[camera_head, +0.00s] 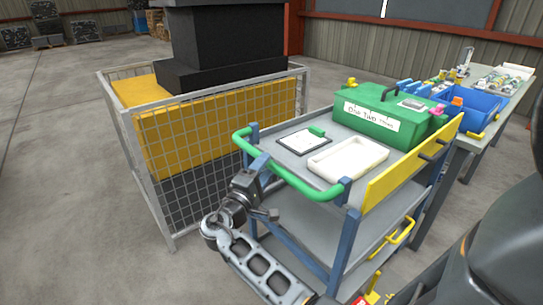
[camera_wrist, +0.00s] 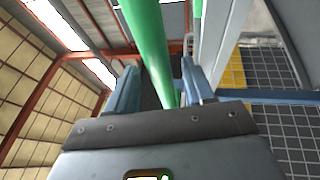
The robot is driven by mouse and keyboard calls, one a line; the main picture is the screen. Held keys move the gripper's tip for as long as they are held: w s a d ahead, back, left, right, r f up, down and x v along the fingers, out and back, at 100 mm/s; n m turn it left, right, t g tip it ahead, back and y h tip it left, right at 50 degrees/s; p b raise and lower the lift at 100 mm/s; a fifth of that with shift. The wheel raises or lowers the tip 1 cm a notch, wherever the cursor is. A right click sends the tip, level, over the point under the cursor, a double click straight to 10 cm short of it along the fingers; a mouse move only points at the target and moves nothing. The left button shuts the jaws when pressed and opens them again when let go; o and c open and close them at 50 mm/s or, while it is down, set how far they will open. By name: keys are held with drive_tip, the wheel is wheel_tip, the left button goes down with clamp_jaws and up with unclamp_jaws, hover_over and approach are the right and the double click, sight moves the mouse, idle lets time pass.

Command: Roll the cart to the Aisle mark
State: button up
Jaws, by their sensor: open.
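The cart (camera_head: 312,218) stands right of centre in the head view, with a blue frame, grey shelves and a yellow side panel. Its green handle (camera_head: 292,178) curves around the near end. My gripper (camera_head: 268,190) is at the handle's left part, with its fingers apart. In the wrist view the green handle bar (camera_wrist: 148,38) runs between the two blue fingers of my gripper (camera_wrist: 160,88); I cannot tell whether they touch it. I cannot make out an Aisle mark in either view.
The cart carries a green toolbox (camera_head: 378,119), a white tray (camera_head: 347,160) and a clipboard (camera_head: 302,142). A wire mesh cage (camera_head: 172,205) with yellow panels stands close on the left. A workbench (camera_head: 464,141) with a blue bin (camera_head: 470,103) is behind right. Floor at far left is clear.

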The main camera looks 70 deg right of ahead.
drive_tip(key=shift+p+x, duration=0.35)
drive_tip(key=shift+x, duration=1.7)
drive_tip(key=shift+c, duration=0.2)
clamp_jaws()
